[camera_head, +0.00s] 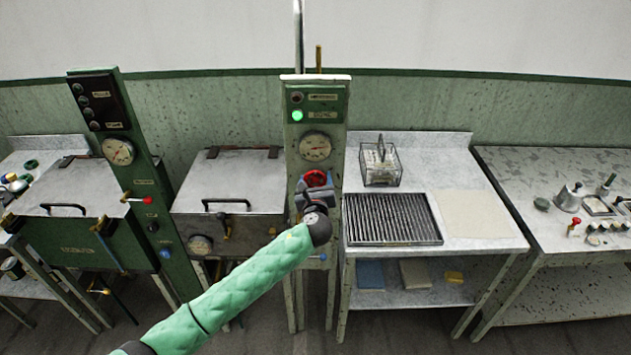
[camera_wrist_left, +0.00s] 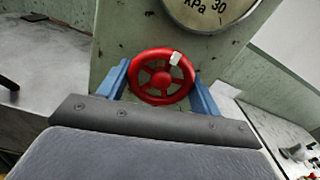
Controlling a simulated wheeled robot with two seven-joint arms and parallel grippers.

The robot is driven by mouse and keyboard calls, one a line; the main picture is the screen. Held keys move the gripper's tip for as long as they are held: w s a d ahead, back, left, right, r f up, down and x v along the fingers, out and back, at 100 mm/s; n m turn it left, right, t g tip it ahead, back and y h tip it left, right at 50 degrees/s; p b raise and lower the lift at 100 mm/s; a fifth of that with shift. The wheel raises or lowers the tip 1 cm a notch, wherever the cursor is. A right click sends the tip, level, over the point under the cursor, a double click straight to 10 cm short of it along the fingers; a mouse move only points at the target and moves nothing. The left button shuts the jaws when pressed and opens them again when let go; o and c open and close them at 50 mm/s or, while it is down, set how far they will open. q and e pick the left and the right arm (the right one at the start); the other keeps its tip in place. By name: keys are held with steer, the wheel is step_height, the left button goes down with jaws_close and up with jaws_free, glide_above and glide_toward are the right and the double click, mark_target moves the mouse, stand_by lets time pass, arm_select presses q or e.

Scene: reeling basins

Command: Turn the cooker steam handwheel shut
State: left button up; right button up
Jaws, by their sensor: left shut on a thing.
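The red steam handwheel (camera_head: 315,179) is on the front of the green control column (camera_head: 317,122), below a round gauge (camera_head: 315,147). My left gripper (camera_head: 314,190) reaches it from the front and covers part of it in the head view. In the left wrist view the red handwheel (camera_wrist_left: 162,76) shows its spokes and a white mark at the upper right of its rim. The blue fingers of my left gripper (camera_wrist_left: 162,84) stand one on each side of the rim, shut on it. My right gripper is out of view.
A lit green lamp (camera_head: 297,115) is on the column above the gauge. A closed metal cooker box (camera_head: 228,185) stands to the left. A steel table (camera_head: 470,225) with a ribbed black tray (camera_head: 391,220) and a wire basket (camera_head: 381,168) stands to the right.

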arm_select(q)
steer(key=shift+f, duration=0.2)
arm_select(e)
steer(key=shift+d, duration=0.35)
arm_select(q)
steer(key=o, duration=1)
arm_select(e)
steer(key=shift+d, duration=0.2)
arm_select(q)
steer(key=shift+r, duration=0.1)
